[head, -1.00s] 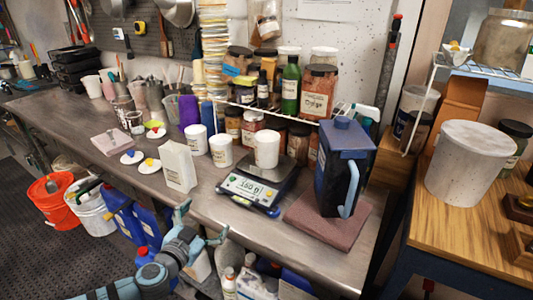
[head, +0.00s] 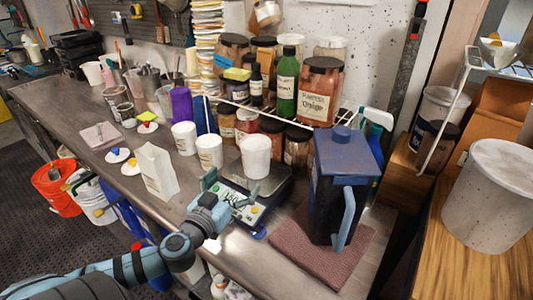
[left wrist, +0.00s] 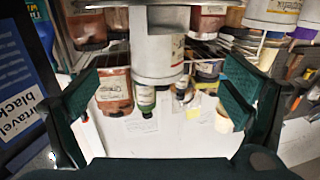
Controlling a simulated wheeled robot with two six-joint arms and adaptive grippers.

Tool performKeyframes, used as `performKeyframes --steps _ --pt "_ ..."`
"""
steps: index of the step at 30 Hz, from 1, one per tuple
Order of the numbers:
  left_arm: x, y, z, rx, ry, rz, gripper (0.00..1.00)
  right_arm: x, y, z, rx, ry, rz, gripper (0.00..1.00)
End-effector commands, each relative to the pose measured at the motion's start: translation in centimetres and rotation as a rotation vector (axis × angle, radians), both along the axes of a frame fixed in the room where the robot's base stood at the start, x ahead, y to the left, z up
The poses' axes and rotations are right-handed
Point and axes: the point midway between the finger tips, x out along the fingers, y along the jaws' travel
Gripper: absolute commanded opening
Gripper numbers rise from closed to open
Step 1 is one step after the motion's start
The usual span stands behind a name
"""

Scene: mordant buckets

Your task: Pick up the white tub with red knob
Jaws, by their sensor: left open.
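Several plain white tubs stand on the bench: one on the scale (head: 256,157), one just left of it (head: 209,152), and one further left (head: 183,137). None shows a red knob on it. A white lid with a red knob (head: 147,127) lies flat on the bench, left of the tubs. My left gripper (head: 228,190) is open and empty over the scale's front, before the scale tub. In the upside-down left wrist view, a white tub (left wrist: 158,50) shows ahead between my open fingers (left wrist: 165,98), apart from them. My right gripper is out of view.
A blue jug (head: 335,185) stands on a folded red cloth (head: 350,250) to the right. A white paper bag (head: 155,172) stands left of my gripper. White lids with blue (head: 117,155) and yellow (head: 131,168) knobs lie farther left. Jars crowd behind the scale.

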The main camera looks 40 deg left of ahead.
Motion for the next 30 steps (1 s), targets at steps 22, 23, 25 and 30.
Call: performKeyframes --steps 22,23,25,30 --pt "13.3 2.0 0.2 -0.002 -0.002 -0.002 0.93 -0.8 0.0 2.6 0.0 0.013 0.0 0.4" --pt "13.3 2.0 0.2 -0.002 -0.002 -0.003 0.93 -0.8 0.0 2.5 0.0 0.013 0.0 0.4" --pt "13.2 2.0 0.1 -0.001 -0.002 -0.003 0.93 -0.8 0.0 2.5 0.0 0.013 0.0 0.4" --pt "13.2 2.0 0.1 -0.001 -0.001 -0.003 0.74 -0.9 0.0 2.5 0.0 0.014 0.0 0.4"
